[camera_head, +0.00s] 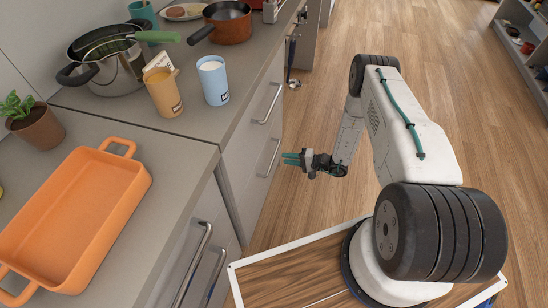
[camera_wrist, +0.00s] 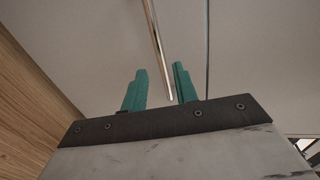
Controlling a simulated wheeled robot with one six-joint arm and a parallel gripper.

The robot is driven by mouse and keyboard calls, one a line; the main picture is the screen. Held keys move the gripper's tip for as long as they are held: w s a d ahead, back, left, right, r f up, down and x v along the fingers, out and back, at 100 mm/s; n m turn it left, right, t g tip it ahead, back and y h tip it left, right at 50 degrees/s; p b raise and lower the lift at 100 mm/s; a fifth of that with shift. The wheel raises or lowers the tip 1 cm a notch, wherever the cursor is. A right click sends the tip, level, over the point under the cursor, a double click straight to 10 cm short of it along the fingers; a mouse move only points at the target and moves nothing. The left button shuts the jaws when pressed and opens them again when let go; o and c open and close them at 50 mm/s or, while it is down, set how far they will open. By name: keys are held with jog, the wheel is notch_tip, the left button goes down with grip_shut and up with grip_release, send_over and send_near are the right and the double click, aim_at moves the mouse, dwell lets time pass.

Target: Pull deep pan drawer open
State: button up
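The grey drawer fronts stand below the counter in the head view. An upper bar handle (camera_head: 271,103) and a lower bar handle (camera_head: 269,158) are on the far unit, whose drawers look shut. I cannot tell for sure which front is the deep pan drawer. My gripper (camera_head: 292,159) is just right of the lower handle, with its green fingers pointing at the drawer front. In the wrist view the gripper (camera_wrist: 160,88) is open, and a metal bar handle (camera_wrist: 157,45) runs down between its fingers. No contact with the bar can be made out.
The near unit has more bar handles (camera_head: 192,262). On the counter stand an orange baking dish (camera_head: 130,167), a steel pot (camera_head: 118,75), an orange mug (camera_head: 164,95), a blue cup (camera_head: 213,82) and a copper pan (camera_head: 230,25). The wooden floor (camera_head: 450,80) right of the drawers is open.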

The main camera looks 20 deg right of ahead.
aim_at(274, 156)
jog(key=x, duration=0.7)
jog(key=shift+r, duration=0.1)
grip_shut()
